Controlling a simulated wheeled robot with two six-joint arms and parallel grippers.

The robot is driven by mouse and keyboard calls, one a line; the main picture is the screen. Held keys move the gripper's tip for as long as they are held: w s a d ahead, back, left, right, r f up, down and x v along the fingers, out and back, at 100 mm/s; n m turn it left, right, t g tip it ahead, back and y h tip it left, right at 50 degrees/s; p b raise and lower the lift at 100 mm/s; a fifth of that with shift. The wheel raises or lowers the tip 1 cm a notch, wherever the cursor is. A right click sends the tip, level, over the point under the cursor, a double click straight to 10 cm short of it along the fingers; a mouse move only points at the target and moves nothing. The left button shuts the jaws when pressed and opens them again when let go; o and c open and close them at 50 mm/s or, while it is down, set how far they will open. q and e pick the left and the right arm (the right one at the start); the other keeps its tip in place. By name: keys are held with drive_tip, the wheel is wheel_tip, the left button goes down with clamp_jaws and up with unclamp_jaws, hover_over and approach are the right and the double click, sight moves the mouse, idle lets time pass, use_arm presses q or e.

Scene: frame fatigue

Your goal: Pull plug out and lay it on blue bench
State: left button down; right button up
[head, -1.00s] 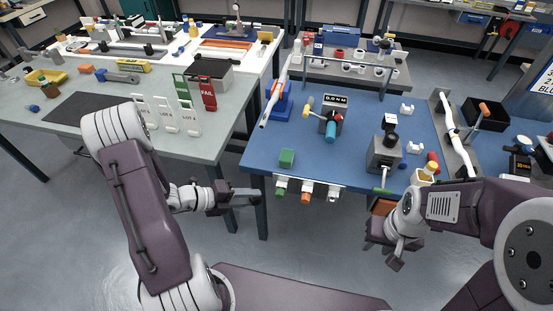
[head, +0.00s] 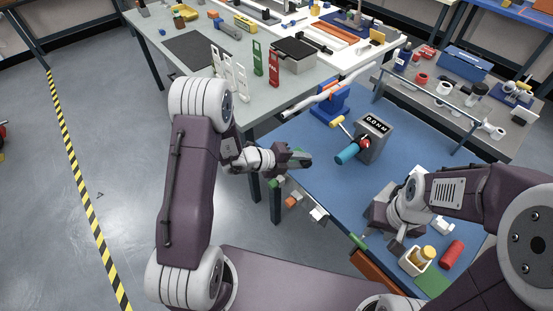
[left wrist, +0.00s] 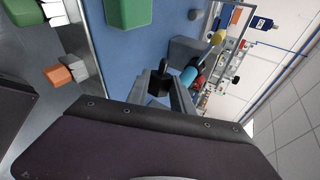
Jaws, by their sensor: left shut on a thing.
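The blue bench (head: 332,190) fills the middle of the head view, and its bare top shows in the left wrist view (left wrist: 135,50). My left gripper (head: 302,161) is over the bench's front left corner. In the left wrist view its fingers (left wrist: 164,88) are shut on a small black plug (left wrist: 159,80) with a thin upright stem. The plug appears above the bench; contact cannot be made out. My right gripper (head: 392,232) is over the right front of the bench, and its fingertips are unclear.
Green, orange (head: 293,201) and white (head: 318,214) pieces line the front edge. A green block (left wrist: 128,12) lies on the bench. A grey torque tester (head: 372,140) with a teal-ended part (head: 347,153) stands beyond. A red cylinder (head: 451,253) is at right. Bench space between is free.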

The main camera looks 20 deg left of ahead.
sight(309, 187)
use_arm(q)
drive_tip(key=shift+m+g+h, duration=0.4)
drive_tip(key=shift+m+g, duration=0.2)
drive_tip(key=d, duration=0.1)
drive_tip(key=s+d, duration=0.1)
drive_tip(key=d, duration=0.2)
drive_tip(key=shift+s+d+r, duration=0.1)
drive_tip(key=shift+s, duration=0.3)
use_arm(e)
drive_tip(key=shift+a+r, duration=0.15)
drive_tip(key=shift+a, duration=0.25)
use_arm(q)
drive_tip(key=shift+d, duration=0.15)
use_arm(e)
drive_tip(key=shift+d, duration=0.15)
